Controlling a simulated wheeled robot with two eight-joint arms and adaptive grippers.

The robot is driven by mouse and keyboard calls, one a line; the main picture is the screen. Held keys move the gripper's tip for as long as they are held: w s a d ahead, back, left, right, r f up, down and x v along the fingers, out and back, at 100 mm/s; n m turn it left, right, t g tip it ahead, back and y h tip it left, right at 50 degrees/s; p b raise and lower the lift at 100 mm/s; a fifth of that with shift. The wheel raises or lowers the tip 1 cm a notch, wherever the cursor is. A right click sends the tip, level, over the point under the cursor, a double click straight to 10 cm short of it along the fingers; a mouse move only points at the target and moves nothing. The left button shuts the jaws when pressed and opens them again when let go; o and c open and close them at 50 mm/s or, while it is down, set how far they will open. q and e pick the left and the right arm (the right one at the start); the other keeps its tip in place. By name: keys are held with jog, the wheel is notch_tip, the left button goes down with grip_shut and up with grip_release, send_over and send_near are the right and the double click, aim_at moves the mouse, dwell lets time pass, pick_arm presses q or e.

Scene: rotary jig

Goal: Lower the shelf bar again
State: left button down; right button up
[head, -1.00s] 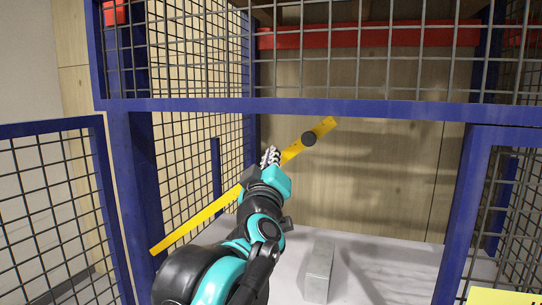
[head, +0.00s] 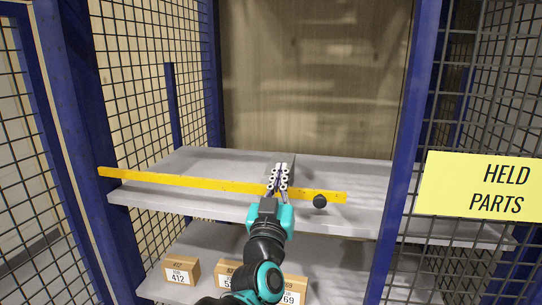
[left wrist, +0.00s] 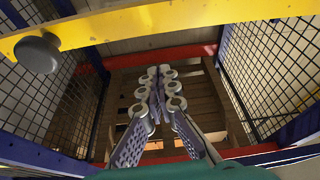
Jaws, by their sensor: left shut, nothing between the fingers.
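The yellow shelf bar (head: 190,182) runs nearly level across the front of the grey shelf, tilted slightly down to the right. A dark round knob (head: 320,201) sits near its right end. My left gripper (head: 281,167) overlaps the bar in the head view, left of the knob, with its fingers shut and empty. In the left wrist view the bar (left wrist: 170,15) crosses the top, with the knob (left wrist: 38,53) at left. The shut fingers (left wrist: 159,72) appear apart from the bar there; contact is unclear in the head view. My right gripper is not in view.
Blue posts (head: 402,150) and wire mesh flank the opening. The grey shelf (head: 345,172) shows bare behind the bar. Labelled cardboard boxes (head: 180,270) stand on a lower shelf. A yellow HELD PARTS sign (head: 480,185) hangs on the right mesh.

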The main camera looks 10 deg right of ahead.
pick_arm(q)
notch_tip(320, 180, down, 6)
jog(key=m+b, duration=0.2)
jog(key=shift+s+f+h+b, duration=0.25)
jog(key=shift+s+h+b, duration=0.05)
jog(key=shift+s+b, duration=0.1)
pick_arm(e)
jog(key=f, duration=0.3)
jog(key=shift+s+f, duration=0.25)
pick_arm(q)
jog(key=shift+d+r, duration=0.1)
